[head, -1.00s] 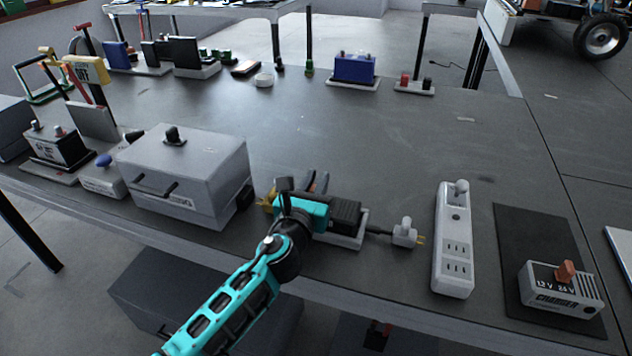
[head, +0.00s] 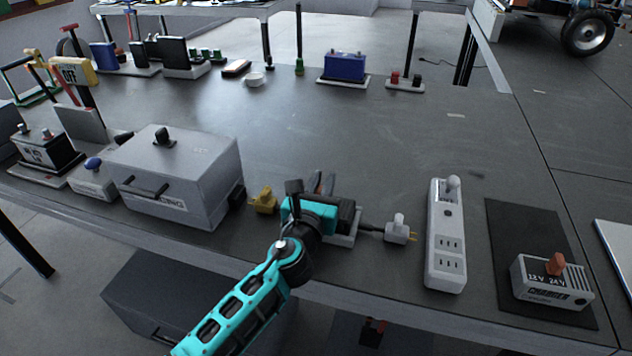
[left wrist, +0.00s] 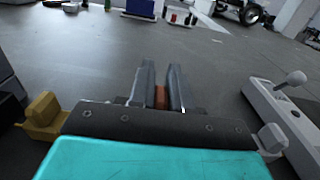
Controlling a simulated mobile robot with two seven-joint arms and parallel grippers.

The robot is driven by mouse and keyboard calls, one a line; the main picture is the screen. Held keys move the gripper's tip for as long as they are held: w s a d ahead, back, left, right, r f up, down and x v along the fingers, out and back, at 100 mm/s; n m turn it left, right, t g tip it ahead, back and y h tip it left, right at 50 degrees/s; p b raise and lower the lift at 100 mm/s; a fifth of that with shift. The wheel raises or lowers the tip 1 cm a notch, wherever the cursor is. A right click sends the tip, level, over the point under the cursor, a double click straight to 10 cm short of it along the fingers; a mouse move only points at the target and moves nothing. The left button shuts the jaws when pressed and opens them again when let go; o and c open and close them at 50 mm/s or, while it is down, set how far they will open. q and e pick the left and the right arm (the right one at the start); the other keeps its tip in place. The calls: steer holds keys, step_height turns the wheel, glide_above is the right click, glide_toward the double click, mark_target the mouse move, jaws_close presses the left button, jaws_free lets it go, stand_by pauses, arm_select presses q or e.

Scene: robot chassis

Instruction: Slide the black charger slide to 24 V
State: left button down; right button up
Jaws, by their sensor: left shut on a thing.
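The black charger (head: 346,215) sits on a grey base near the front edge of the table, mostly hidden behind my left gripper (head: 322,183). In the left wrist view, my left gripper (left wrist: 163,75) is shut on a small orange-red slide knob (left wrist: 161,97), low between its fingers. The charger's voltage marks are hidden, so I cannot tell which mark the knob is at. A white plug (head: 397,230) lies to the right of the black charger on a short dark cord. My right gripper is not in view.
A yellow plug (head: 264,200) and a grey box (head: 175,170) stand to the left. A white power strip (head: 446,255) is to the right, then a white charger (head: 551,284) with an orange knob on a dark mat (head: 522,225).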

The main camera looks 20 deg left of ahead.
arm_select(q)
steer(key=c, duration=1.1)
jaws_free()
steer(key=shift+s, duration=0.55)
steer(key=s, duration=1.1)
steer(key=shift+s+a, duration=0.1)
steer(key=shift+s, duration=0.3)
